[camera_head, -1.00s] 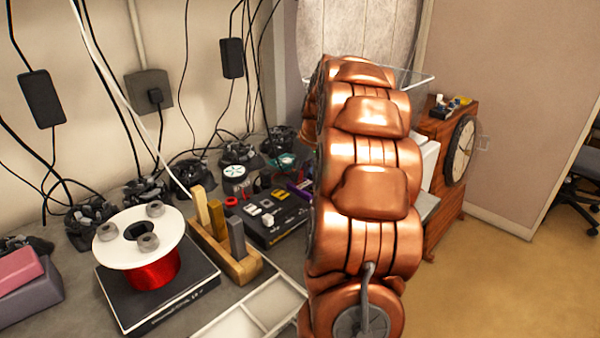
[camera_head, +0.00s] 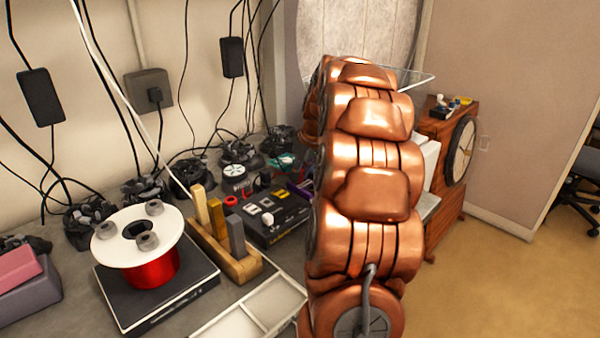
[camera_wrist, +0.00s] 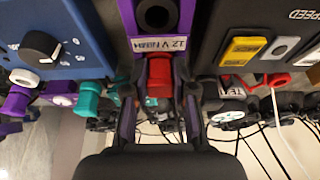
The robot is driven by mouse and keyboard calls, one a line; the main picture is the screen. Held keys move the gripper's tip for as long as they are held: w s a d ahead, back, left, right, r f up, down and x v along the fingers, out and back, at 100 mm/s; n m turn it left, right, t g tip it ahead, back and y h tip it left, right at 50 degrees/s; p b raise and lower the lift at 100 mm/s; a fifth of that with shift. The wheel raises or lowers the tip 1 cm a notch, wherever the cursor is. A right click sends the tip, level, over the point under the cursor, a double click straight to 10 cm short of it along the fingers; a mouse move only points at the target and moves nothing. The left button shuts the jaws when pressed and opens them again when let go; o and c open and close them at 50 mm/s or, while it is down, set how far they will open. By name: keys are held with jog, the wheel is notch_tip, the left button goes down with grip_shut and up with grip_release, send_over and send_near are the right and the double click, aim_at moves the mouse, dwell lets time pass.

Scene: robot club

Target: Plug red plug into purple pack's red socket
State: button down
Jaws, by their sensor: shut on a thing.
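In the wrist view the purple pack (camera_wrist: 140,48) stands upright at top centre, with a "12 V NiMH" label and a dark round opening above it. A red plug (camera_wrist: 159,72) shows just below the label, centred between the fingers of my gripper (camera_wrist: 159,98). My gripper is shut on the red plug; the exact contact is hard to see. I cannot tell whether the plug is in the pack's red socket, which I cannot make out separately. In the head view my copper arm hides the gripper and most of the pack.
A blue box with a knob (camera_wrist: 50,50) lies left of the pack, a dark box with switches (camera_wrist: 255,45) right. Purple and teal connectors (camera_wrist: 90,98) crowd nearby. In the head view a red wire spool (camera_head: 152,268) and wooden block rack (camera_head: 235,265) stand on the bench.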

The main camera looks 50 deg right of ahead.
jog(key=shift+f+b, duration=0.1)
jog(key=shift+b, duration=0.2)
dwell(0.4)
jog(key=c, duration=0.9)
grip_release()
jog(key=shift+o, duration=0.2)
jog(key=shift+r, duration=5)
jog(key=shift+r, duration=0.1)
